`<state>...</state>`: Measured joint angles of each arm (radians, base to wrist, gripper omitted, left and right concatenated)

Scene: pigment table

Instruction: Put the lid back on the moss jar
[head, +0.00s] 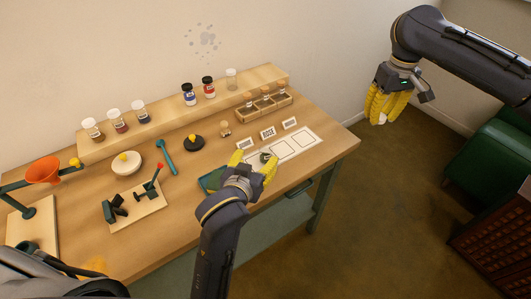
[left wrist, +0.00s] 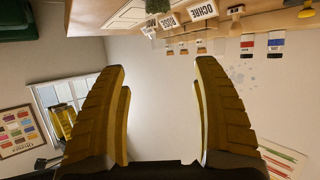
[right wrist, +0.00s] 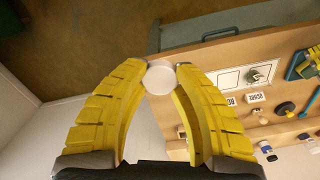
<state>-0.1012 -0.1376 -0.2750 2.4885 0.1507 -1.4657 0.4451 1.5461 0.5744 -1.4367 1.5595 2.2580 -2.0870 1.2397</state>
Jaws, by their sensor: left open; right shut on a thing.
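The moss jar, a small vessel with dark green content (head: 265,157), stands on the white mat (head: 305,143), just beyond my left gripper (head: 254,164). The left gripper is open and empty, its yellow fingers spread. Green content also shows at the top edge of the left wrist view (left wrist: 157,5). My right gripper (head: 383,114) is raised off to the right of the table, far from the jar. It is shut on a round white lid (right wrist: 160,78), held at its fingertips. In the right wrist view the jar (right wrist: 262,73) is on the mat, right of the lid.
Label cards (head: 268,132) stand behind the mat. A wooden rack with jars (head: 265,102) and a shelf with several capped jars (head: 138,114) are at the back. A green tray (head: 211,180) lies left of my left gripper. A white bowl (head: 126,165) and orange funnel (head: 43,170) stand left.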

